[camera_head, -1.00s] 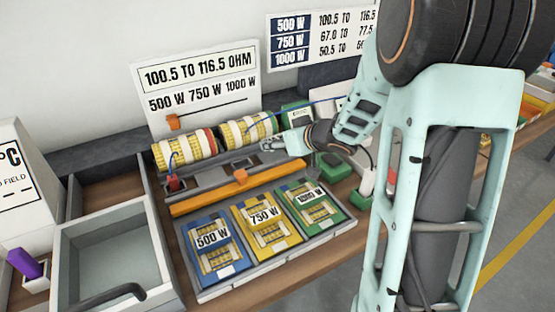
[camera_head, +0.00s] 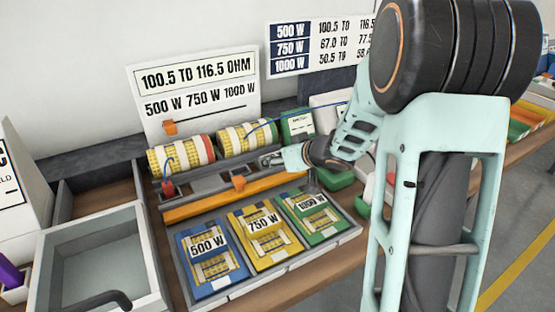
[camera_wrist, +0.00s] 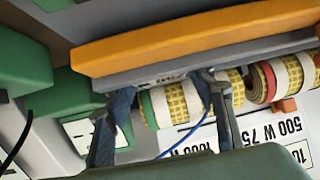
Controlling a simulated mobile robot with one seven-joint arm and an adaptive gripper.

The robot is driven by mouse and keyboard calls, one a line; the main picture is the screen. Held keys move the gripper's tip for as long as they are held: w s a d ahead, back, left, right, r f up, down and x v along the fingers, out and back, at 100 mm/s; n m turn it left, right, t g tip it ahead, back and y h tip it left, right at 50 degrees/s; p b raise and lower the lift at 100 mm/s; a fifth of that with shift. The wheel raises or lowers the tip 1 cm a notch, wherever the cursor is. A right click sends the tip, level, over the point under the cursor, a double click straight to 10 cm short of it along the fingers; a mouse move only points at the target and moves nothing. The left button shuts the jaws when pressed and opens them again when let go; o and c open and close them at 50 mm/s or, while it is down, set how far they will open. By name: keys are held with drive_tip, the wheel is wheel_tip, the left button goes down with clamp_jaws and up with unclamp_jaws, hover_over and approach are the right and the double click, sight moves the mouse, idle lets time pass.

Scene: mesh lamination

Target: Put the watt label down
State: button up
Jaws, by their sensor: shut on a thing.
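My gripper (camera_head: 268,160) is just behind the orange bar (camera_head: 215,197), in front of the right-hand yellow-banded coil (camera_head: 246,136). In the wrist view its two fingers (camera_wrist: 165,85) stand apart, with their tips close under the orange bar (camera_wrist: 200,40). A thin grey piece with small dark marks (camera_wrist: 158,79) shows between the tips; I take it for the watt label, but its face is mostly hidden. I cannot tell whether it touches the surface there.
A tray holds blue 500 W (camera_head: 210,262), yellow 750 W (camera_head: 263,240) and green 1000 W (camera_head: 310,215) cards. The resistance sign (camera_head: 195,90) stands behind the left coil (camera_head: 180,154). A grey bin (camera_head: 150,250) is at left; green blocks (camera_wrist: 68,95) are beside the gripper.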

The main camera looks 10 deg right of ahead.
drive_tip(key=shift+f, duration=0.2)
drive_tip(key=o, duration=1.2)
drive_tip(key=shift+r, duration=0.15)
drive_tip(key=shift+s+d+r, duration=0.1)
drive_tip(key=shift+s+r, duration=0.05)
drive_tip(key=shift+r, duration=0.1)
drive_tip(key=p+v, duration=0.4)
drive_tip(key=v, duration=0.7)
drive_tip(key=shift+s+r, duration=0.15)
drive_tip(key=shift+s, duration=0.1)
